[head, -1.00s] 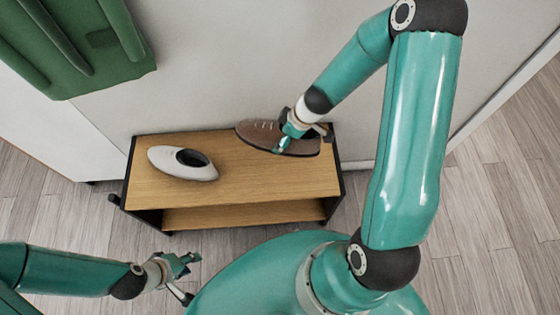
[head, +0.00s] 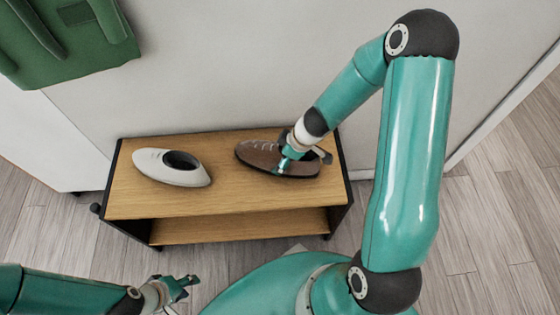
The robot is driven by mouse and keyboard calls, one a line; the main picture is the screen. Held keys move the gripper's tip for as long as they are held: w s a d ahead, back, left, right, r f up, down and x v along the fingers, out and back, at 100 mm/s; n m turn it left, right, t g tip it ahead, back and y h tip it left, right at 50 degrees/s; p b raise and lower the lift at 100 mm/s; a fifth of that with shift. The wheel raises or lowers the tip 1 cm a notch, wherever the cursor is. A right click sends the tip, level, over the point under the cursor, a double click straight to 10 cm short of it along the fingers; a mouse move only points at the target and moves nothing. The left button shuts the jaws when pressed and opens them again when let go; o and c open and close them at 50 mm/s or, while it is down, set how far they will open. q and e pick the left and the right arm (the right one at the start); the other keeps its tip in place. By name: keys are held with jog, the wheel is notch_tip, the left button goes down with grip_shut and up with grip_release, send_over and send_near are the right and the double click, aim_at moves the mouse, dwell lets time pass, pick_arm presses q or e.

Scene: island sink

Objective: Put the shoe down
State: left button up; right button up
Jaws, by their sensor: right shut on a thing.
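A brown shoe (head: 257,156) is at the right part of the wooden bench top (head: 215,205), toe to the left. My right gripper (head: 287,162) is shut on it near its opening and hides part of it. The shoe looks to be at or just above the bench top; I cannot tell whether it touches. A white shoe (head: 172,168) with a dark opening stands on the left part of the bench top. My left gripper (head: 188,284) is low in front of the bench, apart from it and holding nothing visible; its fingers look spread.
The bench has black side frames and a lower wooden shelf (head: 240,225). A white wall (head: 240,80) is close behind it. A green bag-like object (head: 70,40) is at the upper left. Bare bench top lies between and in front of the shoes.

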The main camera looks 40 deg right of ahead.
jog(key=o, duration=1.3)
jog(key=shift+r, duration=0.15)
jog(key=p+v, duration=0.8)
jog(key=v, duration=0.2)
jog(key=shift+r, duration=0.35)
jog(key=shift+s+d+r+p, duration=0.15)
jog(key=shift+s+r+p, duration=0.15)
jog(key=shift+r+p, duration=0.25)
